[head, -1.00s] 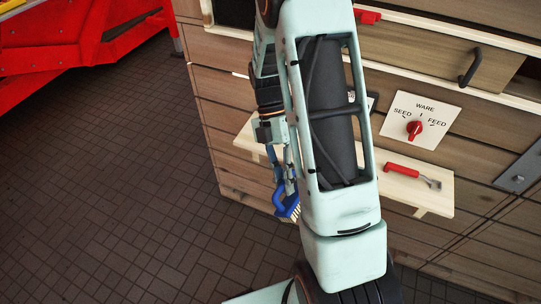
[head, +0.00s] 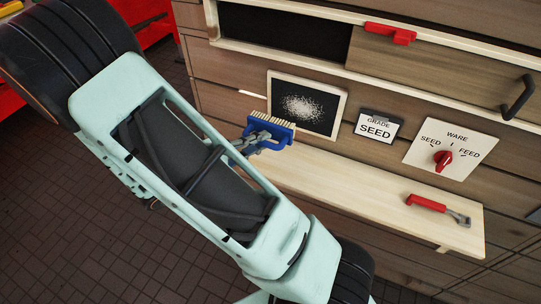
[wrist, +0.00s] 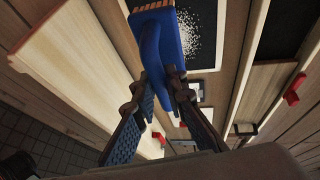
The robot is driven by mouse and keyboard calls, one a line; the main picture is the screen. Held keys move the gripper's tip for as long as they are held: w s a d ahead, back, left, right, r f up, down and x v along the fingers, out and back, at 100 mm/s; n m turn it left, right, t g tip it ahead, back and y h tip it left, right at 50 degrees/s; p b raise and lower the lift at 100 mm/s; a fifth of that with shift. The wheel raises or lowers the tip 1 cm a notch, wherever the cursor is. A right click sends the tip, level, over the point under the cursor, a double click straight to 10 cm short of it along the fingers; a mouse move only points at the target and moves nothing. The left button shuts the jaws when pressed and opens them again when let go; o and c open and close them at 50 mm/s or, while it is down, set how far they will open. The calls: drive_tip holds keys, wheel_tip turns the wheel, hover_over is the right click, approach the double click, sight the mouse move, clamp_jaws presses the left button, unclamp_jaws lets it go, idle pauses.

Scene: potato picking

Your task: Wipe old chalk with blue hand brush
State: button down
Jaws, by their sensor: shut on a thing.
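The blue hand brush (head: 272,132) is held in my gripper (head: 250,145), its pale bristles facing up and toward the board in the head view. In the wrist view my gripper (wrist: 172,88) is shut on the blue brush (wrist: 158,45), with its tan bristles at the top edge. The small blackboard (head: 306,104) has a pale frame and a white speckled chalk patch (head: 303,107) in its middle. The brush is just left of and below the board; I cannot tell if they touch. The chalk board also shows in the wrist view (wrist: 206,60), partly behind the brush.
A pale wooden shelf (head: 345,188) runs below the board, with a red-handled scraper (head: 428,203) at its right. A "GRADE SEED" sign (head: 378,125) and a dial plate with a red knob (head: 443,158) are right of the board. A dark slot and red-handled slider are above.

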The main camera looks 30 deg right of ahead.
sight(265, 129)
drive_tip(key=shift+w+a+r, duration=0.1)
drive_tip(key=shift+w, duration=0.4)
drive_tip(key=w+d+b, duration=0.2)
drive_tip(key=d, duration=0.1)
drive_tip(key=shift+w+d, duration=0.2)
drive_tip(key=shift+d, duration=0.05)
drive_tip(key=shift+w+d+b, duration=0.3)
drive_tip(key=shift+w+d, duration=0.15)
drive_tip(key=shift+d, duration=0.1)
drive_tip(key=shift+w+d+p, duration=0.35)
drive_tip(key=shift+w+d, duration=0.2)
drive_tip(key=shift+d, duration=0.1)
